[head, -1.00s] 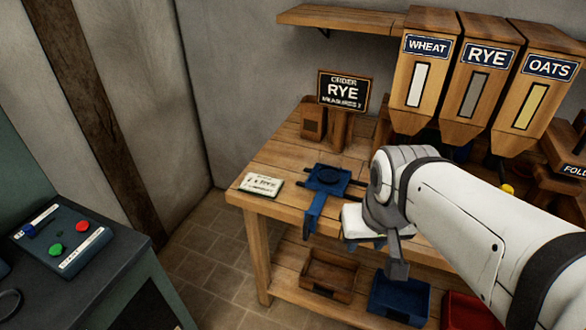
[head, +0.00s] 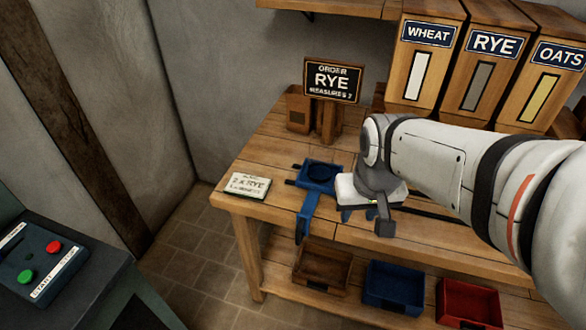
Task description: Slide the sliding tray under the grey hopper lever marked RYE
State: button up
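The RYE hopper (head: 490,44) is the middle one of three, with a grey window. The hopper levers are hidden behind my arm.
The WHEAT hopper (head: 428,34) and OATS hopper (head: 558,56) flank it. An order sign (head: 332,80) reads RYE. A white card (head: 250,185) lies on the bench's left. Brown, blue (head: 394,287) and red bins stand on the lower shelf. A green-and-red button box (head: 42,262) is at left.

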jog(key=w+a+f+n+g, duration=0.1)
jog(key=w+a+f, duration=0.5)
jog(key=f, duration=0.1)
jog(key=n+g, duration=0.1)
send_over(299, 230)
notch_tip(299, 230, down, 6)
jog(key=shift+w+d+f, duration=0.1)
jog(key=shift+w+f, duration=0.05)
jog(key=shift+f, duration=0.05)
jog(key=shift+a+f, duration=0.2)
jog(key=shift+f, duration=4.05)
jog(key=shift+c, duration=0.2)
jog(key=shift+w, duration=0.1)
grip_shut()
